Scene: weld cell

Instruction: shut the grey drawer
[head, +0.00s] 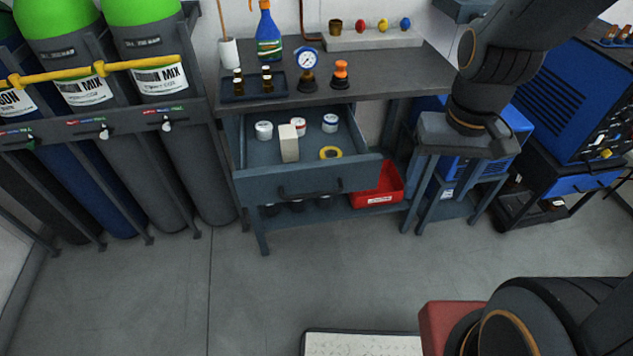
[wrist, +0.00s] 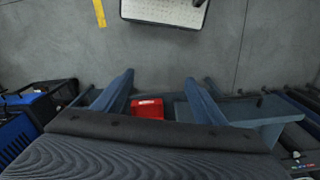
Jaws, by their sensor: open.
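The grey drawer (head: 305,179) stands pulled out of the workbench in the head view, its dark bar handle (head: 310,191) facing the open floor. Inside are white-lidded jars (head: 264,130), a pale upright box (head: 289,143) and a yellow roll (head: 330,153). In the wrist view, the drawer (wrist: 255,110) shows at the right. My gripper (wrist: 159,77) is open, its two blue-grey fingers spread wide with nothing between them. In the head view my arm comes down from the upper right, and its end is to the right of the drawer, apart from it.
A red bin (head: 378,187) sits low, right of the drawer; it also shows in the wrist view (wrist: 148,108), behind the fingers. The bench top (head: 380,75) holds a spray bottle, a gauge and a tray. Gas cylinders (head: 150,140) stand left. Floor before the drawer is clear.

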